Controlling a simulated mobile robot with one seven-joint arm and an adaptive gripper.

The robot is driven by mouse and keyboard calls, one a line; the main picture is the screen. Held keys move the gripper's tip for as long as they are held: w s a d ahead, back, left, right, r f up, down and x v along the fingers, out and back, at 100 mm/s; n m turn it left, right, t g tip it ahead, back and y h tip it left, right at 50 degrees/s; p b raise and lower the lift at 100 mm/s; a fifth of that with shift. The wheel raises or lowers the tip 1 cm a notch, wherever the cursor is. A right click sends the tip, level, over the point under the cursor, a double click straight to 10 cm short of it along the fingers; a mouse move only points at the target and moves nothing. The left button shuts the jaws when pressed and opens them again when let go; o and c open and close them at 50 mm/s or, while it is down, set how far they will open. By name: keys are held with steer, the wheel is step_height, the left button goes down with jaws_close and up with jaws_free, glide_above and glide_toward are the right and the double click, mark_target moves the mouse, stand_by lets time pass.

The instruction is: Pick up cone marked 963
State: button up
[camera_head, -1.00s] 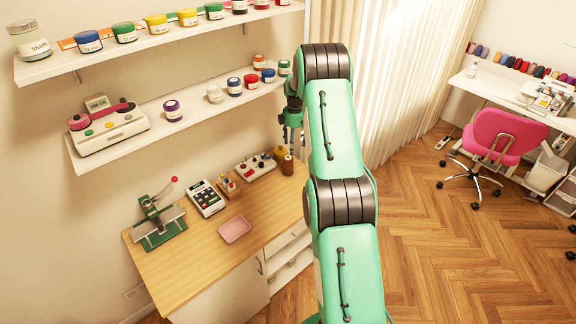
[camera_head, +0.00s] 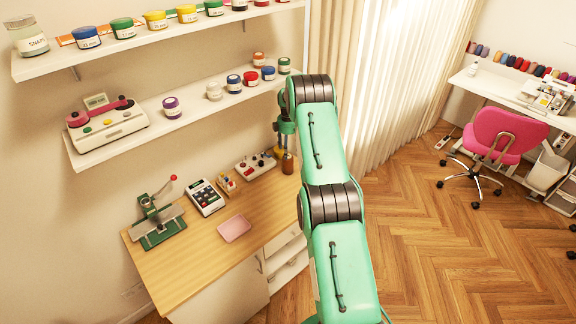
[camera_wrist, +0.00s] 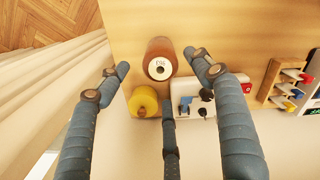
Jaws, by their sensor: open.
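A brown cone (camera_wrist: 158,50) with a white round label on its end stands on the wooden table; the label's small characters look like 963 turned around. It also shows in the head view (camera_head: 288,165) at the table's back right. A yellow cone (camera_wrist: 144,100) stands close beside it, with its label hidden or unreadable. My gripper (camera_wrist: 160,76) is open and empty above the two cones, its three blue-grey fingers spread around them in the wrist view. In the head view my gripper (camera_head: 285,130) is just above the brown cone.
A white tray with buttons (camera_wrist: 195,98) lies close to the cones. A wooden rack of spools (camera_wrist: 288,88) is further right. The wall shelf (camera_head: 190,115) hangs beside my arm, and the curtain (camera_head: 375,80) is close on the other side. The pink tray (camera_head: 235,229) lies in front.

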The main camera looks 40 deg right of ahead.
mark_target(288, 164)
steer(key=shift+f, duration=0.1)
steer(key=shift+f, duration=2.4)
jaws_close()
